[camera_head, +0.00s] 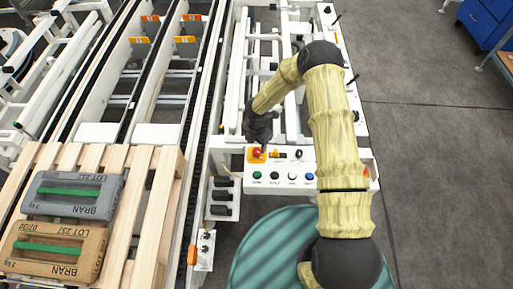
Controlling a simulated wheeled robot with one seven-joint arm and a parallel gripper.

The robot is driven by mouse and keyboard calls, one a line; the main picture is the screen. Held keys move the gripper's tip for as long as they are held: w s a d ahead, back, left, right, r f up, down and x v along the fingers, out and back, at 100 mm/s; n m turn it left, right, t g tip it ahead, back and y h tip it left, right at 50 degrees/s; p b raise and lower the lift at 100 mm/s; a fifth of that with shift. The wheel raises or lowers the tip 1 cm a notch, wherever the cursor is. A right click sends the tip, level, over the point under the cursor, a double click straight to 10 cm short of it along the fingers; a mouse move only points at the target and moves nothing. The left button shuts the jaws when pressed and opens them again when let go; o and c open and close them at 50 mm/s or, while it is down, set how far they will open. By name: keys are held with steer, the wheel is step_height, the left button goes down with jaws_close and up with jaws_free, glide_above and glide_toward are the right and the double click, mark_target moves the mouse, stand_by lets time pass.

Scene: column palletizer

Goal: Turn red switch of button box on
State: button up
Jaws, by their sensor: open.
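The button box (283,188) is a white panel below the middle of the head view. A round red control (256,154) on a yellow plate sits at its upper left. A small orange-and-black control (278,154) and a black knob (299,155) are to its right. A row of green, black, white and blue buttons runs below them. My dark gripper (262,144) is open and points down at the red control, just above it in the picture. The fingertips are small and dark; I cannot tell whether they touch it. The switch position cannot be read.
A wooden pallet (157,208) at the left carries a grey bag (110,188) and a brown bag (80,262). White conveyor frames lie behind the box. A small white box with black parts (222,197) is left of it. Grey floor (440,180) is clear at the right.

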mark_target(256, 151)
steer(key=shift+f+p, duration=0.5)
steer(key=shift+f, duration=1.85)
steer(key=c, duration=1)
